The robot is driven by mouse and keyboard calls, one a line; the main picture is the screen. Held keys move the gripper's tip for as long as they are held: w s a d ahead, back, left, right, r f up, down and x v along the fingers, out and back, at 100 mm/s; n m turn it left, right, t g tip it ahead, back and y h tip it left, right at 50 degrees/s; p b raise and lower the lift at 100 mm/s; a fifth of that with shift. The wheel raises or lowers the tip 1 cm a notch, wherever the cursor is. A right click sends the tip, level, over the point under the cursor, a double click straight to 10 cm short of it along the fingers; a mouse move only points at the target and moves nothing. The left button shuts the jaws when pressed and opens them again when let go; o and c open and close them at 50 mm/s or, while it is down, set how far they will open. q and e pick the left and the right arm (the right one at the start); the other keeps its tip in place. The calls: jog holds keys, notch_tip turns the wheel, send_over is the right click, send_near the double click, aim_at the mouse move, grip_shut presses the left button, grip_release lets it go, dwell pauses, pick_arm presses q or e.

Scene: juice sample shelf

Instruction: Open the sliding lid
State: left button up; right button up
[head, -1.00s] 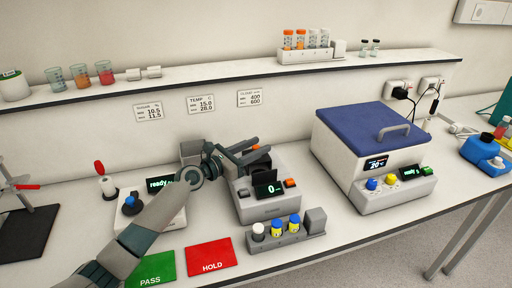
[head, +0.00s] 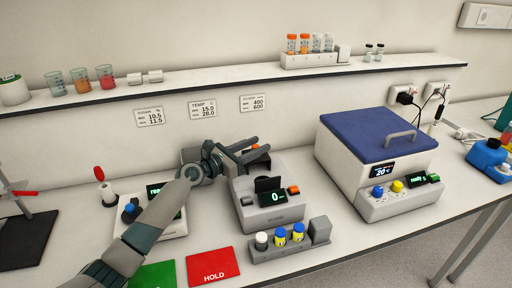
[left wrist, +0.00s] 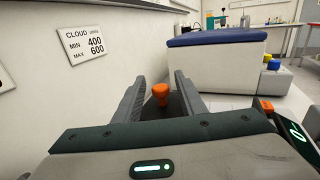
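A grey-white meter (head: 268,211) with a lit "0" display stands mid-bench. A dark flap or lid part (head: 267,184) shows on its top. An orange knob (head: 256,146) shows behind it; in the left wrist view the knob (left wrist: 160,93) lies between my fingers, with a gap on both sides. My left gripper (head: 264,145) is open, reaching over the back of the meter from the left. Its two fingers also show in the left wrist view (left wrist: 160,85). What the knob is fixed to is partly hidden by the gripper. My right gripper is not in view.
A white box with a blue lid (head: 372,135) and handle stands to the right. A rack (head: 290,245) of capped vials stands in front of the meter. A red HOLD card (head: 213,266) and green PASS card (head: 150,275) lie at front. A shelf (head: 215,82) runs behind.

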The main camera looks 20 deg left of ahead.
pick_arm(q)
jog(key=shift+a+f, duration=0.1)
jog(key=shift+s+a, duration=0.25)
jog(key=shift+s, duration=0.15)
jog(key=p+v, duration=0.2)
jog(key=v, duration=1.4)
jog(key=shift+a, duration=0.15)
jog(key=shift+s, duration=0.1)
jog(key=shift+f, duration=0.1)
